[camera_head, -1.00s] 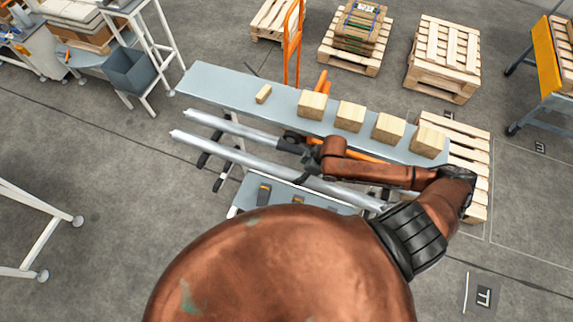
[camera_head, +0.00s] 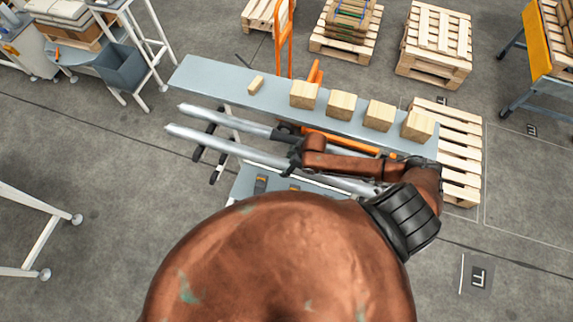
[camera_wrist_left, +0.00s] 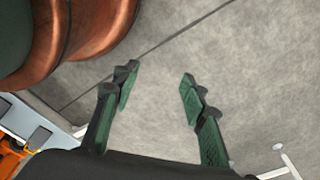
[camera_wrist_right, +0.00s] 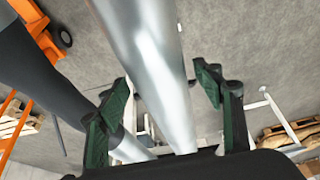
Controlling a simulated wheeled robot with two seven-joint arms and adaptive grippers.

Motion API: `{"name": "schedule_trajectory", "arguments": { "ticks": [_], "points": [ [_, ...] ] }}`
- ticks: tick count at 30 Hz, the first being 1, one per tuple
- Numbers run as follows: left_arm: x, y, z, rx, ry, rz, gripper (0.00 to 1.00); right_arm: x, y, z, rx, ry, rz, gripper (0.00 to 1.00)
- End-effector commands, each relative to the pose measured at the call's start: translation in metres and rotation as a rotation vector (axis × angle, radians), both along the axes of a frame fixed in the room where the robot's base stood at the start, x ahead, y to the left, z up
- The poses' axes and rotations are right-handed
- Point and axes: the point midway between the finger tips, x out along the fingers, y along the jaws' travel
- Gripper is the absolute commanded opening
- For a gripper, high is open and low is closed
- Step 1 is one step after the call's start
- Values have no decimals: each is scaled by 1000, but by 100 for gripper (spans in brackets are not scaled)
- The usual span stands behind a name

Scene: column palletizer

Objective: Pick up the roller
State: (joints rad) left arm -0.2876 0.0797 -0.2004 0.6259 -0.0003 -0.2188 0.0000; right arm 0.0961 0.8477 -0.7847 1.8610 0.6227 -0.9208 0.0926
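Two long silver rollers, an upper roller (camera_head: 222,121) and a lower roller (camera_head: 225,148), lie side by side in front of the grey table in the head view. My right gripper (camera_head: 288,143) is over them, near their middle. In the right wrist view my right gripper (camera_wrist_right: 168,90) is open, with a silver roller (camera_wrist_right: 150,60) running between its fingers; I cannot tell if they touch it. Another silver length shows low behind the left finger. My left gripper (camera_wrist_left: 155,90) is open and empty over bare floor in the left wrist view. It is hidden in the head view.
The grey table (camera_head: 215,83) carries several wooden blocks. A wooden pallet (camera_head: 460,150) stands at its right end. An orange upright frame (camera_head: 284,40) stands behind it. A lower shelf (camera_head: 245,182) with small orange-black items sits below the rollers.

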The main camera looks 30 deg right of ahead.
Motion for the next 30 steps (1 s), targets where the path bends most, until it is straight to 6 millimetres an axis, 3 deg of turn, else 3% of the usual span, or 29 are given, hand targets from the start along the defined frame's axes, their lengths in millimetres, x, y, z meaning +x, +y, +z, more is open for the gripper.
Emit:
{"name": "schedule_trajectory", "arguments": {
  "ticks": [9,25,30],
  "points": [
    [-29,1,-2,2,35,8,40,0,0,0,1,1,0,38],
    [-9,0,-1,0,10,3,40,-1,1,0,1,1,1,1],
    [-11,1,-1,0,12,3,40,-1,1,-1,1,2,0,0]
  ]
}}
